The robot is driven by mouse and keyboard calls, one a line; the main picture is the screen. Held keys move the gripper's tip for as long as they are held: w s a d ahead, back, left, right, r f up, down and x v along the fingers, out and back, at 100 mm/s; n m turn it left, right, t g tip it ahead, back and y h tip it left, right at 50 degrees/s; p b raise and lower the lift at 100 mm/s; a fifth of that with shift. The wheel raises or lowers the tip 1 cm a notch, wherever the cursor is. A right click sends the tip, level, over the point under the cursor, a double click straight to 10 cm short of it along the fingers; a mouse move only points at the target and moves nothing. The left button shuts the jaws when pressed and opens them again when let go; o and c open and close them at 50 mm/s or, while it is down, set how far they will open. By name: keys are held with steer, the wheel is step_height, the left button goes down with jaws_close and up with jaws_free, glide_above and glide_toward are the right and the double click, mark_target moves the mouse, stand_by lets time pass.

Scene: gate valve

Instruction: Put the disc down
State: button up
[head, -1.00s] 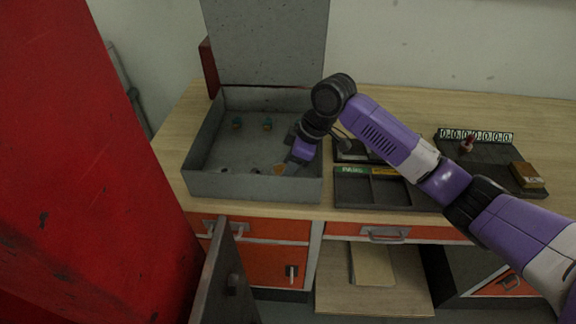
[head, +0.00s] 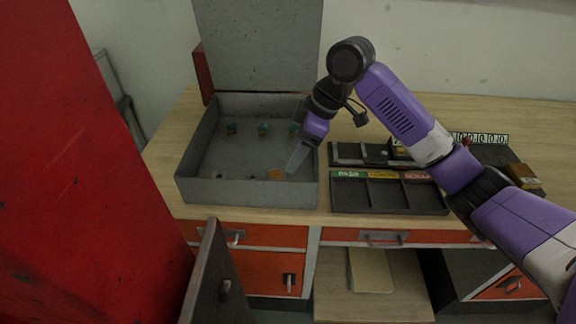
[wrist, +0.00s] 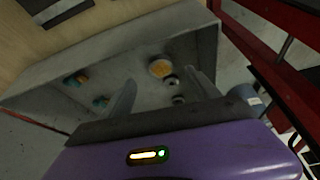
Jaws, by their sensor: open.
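The disc (head: 277,174) is a small brass-coloured piece on the floor of the grey open box, near its front right. In the wrist view the disc (wrist: 160,68) looks round, lying between and beyond the fingertips. My gripper (head: 294,163) is above the box floor just right of the disc in the head view. In the wrist view my gripper (wrist: 166,84) has its two fingers spread apart with nothing between them. The grey box (head: 245,191) has its lid raised at the back. The exact gap between fingers and disc is hard to tell.
Several teal-topped fittings (head: 263,128) stand at the back of the box. Dark round pieces (wrist: 178,92) lie near the disc. A labelled sorting tray (head: 385,194) is right of the box. A red cabinet (head: 85,170) fills the left. An open door (head: 207,275) stands in front.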

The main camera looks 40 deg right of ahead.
steer(key=shift+v, duration=1.9)
